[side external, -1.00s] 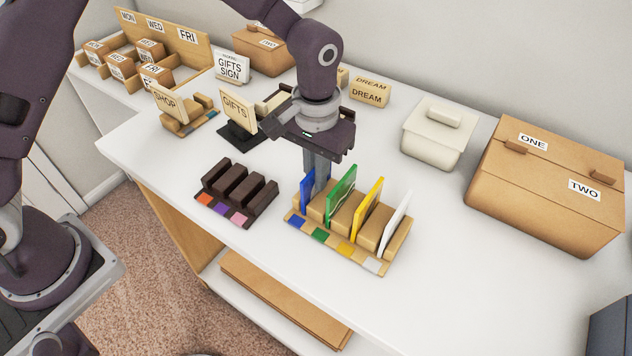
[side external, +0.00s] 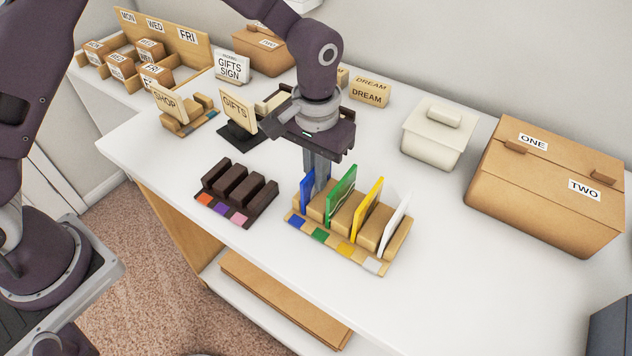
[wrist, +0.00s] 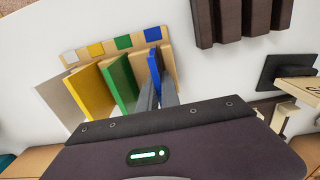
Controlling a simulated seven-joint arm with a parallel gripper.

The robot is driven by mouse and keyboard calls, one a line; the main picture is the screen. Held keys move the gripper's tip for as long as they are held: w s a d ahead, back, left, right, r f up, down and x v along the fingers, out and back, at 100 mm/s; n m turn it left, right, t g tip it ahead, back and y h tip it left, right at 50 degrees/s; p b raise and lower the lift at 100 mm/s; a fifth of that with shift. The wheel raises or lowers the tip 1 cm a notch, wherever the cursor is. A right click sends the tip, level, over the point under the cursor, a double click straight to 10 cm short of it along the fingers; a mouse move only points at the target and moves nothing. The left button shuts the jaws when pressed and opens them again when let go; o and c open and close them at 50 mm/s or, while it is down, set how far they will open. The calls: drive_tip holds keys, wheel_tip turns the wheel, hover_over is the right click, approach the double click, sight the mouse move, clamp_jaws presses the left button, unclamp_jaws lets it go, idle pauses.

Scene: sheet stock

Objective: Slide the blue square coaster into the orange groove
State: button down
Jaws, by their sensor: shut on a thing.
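The blue square coaster (side external: 307,191) stands upright in the end slot of the light wooden rack (side external: 295,231), beside the green coaster. My gripper (side external: 318,180) points down over that end of the rack and is shut on the blue coaster. The wrist view shows the blue coaster (wrist: 155,68) at my fingers (wrist: 158,97). The dark brown rack (side external: 236,190) stands to the left, with an orange patch (side external: 204,198), a purple patch and a pink patch along its front. The orange groove (side external: 211,178) is at its left end; no coaster shows in the dark rack.
Green (side external: 340,194), yellow (side external: 367,210) and white (side external: 396,222) coasters stand in the light rack. A GIFTS sign (side external: 238,111) on a dark stand is behind the dark rack. A lidded white box (side external: 436,134) is behind right. The table between the two racks is clear.

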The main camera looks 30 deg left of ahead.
drive_tip(key=shift+r, duration=4.3)
drive_tip(key=s+a+r, duration=0.1)
drive_tip(key=s+a, duration=0.2)
drive_tip(key=a, duration=0.6)
drive_tip(key=s+a+r, duration=0.1)
drive_tip(key=s+a, duration=0.2)
drive_tip(key=a, duration=0.6)
drive_tip(key=shift+s+a+r, duration=0.2)
drive_tip(key=shift+s+r, duration=0.1)
drive_tip(key=shift+r, duration=0.1)
drive_tip(key=shift+f, duration=4.75)
drive_tip(key=shift+f, duration=1)
